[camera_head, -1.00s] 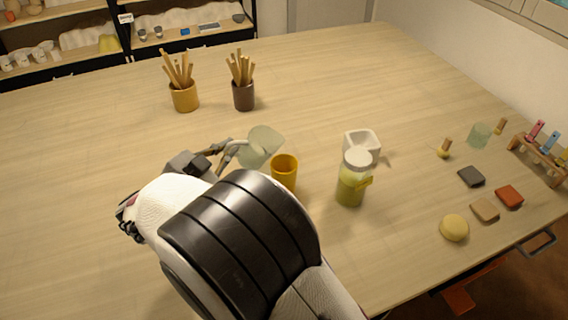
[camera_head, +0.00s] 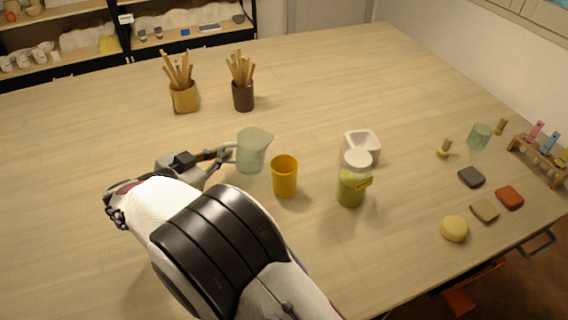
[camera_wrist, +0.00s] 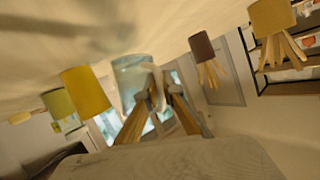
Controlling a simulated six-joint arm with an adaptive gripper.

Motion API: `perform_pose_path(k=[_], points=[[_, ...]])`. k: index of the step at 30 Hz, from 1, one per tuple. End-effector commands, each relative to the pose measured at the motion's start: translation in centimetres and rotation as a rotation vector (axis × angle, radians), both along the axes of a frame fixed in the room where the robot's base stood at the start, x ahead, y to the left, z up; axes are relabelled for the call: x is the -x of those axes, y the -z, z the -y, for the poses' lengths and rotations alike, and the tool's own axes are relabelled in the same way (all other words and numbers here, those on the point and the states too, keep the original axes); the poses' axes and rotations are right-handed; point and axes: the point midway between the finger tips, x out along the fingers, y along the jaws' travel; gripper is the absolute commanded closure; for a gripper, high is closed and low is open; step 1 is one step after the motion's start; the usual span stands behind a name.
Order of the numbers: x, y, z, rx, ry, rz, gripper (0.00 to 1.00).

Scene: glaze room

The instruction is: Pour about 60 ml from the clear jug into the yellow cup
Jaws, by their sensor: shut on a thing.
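The clear jug (camera_head: 252,152) is pale green and see-through. It looks close to upright, just left of the yellow cup (camera_head: 284,178) and apart from it in the picture. My gripper (camera_head: 225,154) is shut on the jug from the left. The yellow cup stands upright on the table; I cannot tell what is inside it. In the wrist view the jug (camera_wrist: 130,72) is in front of my gripper (camera_wrist: 155,98), and the yellow cup (camera_wrist: 86,92) is to its left. The liquid level in the jug is not clear to me.
A green jar with a white lid (camera_head: 352,182) and a white square dish (camera_head: 362,144) stand right of the cup. Two pots of sticks, ochre (camera_head: 185,98) and dark (camera_head: 243,97), stand behind. Small blocks and a glass (camera_head: 480,136) lie far right. The left table is clear.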

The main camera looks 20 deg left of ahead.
Motion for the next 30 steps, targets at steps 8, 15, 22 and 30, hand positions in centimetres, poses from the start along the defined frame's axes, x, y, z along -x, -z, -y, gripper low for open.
perform_pose_path(k=[8,15,22,30], points=[[-0.1,0.6,-0.7,0.076,0.000,-0.026,1.00],[-0.1,1.1,-1.2,0.143,-0.002,-0.050,1.00],[-0.2,1.4,-1.5,0.192,-0.002,-0.065,1.00],[-0.2,1.5,-1.7,0.217,-0.005,-0.073,1.00]])
